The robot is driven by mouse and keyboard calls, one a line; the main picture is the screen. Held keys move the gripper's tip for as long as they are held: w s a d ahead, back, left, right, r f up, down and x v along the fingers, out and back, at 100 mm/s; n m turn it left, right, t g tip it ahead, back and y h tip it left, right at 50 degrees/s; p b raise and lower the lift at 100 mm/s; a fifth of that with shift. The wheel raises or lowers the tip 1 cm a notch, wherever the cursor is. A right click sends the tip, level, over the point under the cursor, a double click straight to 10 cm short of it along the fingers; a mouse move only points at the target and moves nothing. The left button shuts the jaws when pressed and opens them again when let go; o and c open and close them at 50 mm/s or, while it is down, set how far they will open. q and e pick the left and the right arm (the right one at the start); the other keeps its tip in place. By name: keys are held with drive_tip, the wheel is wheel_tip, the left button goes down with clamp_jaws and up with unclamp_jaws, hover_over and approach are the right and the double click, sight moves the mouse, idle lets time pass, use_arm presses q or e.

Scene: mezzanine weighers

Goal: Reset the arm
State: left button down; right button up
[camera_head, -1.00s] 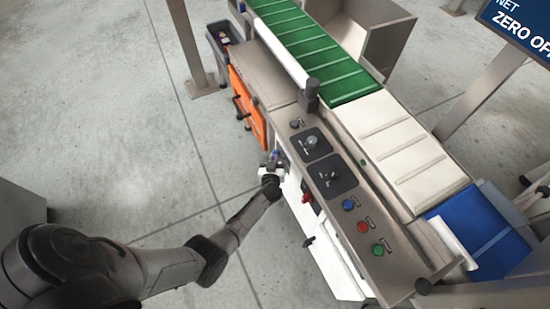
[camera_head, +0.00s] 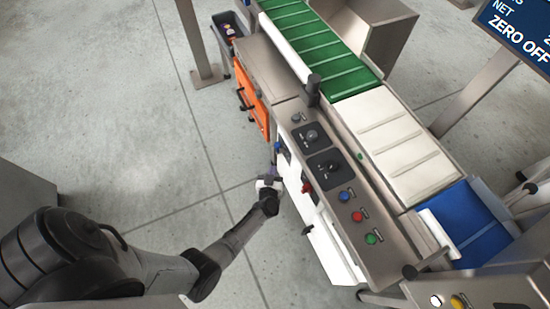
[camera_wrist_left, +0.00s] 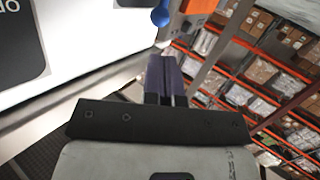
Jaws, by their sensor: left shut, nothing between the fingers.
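My left arm comes in from the lower left in the head view. Its gripper (camera_head: 275,170) is beside the white front of the weighing machine (camera_head: 323,247), below the left part of the control panel (camera_head: 325,180). In the left wrist view the two dark purple fingers (camera_wrist_left: 166,68) are together with nothing between them. They point past the white panel (camera_wrist_left: 95,35), near a blue knob (camera_wrist_left: 160,17). I cannot tell whether they touch the machine. My right gripper is not in view.
The panel carries dials and blue (camera_head: 346,195), red (camera_head: 358,216) and green (camera_head: 373,238) buttons. Behind it runs the green belt (camera_head: 318,50). An orange cabinet (camera_head: 250,98) and a dark bin (camera_head: 228,30) stand farther along. The floor (camera_head: 125,160) at left is clear.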

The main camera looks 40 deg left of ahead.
use_arm(q)
drive_tip(key=shift+p+v, duration=0.5)
drive_tip(key=shift+v, duration=1.7)
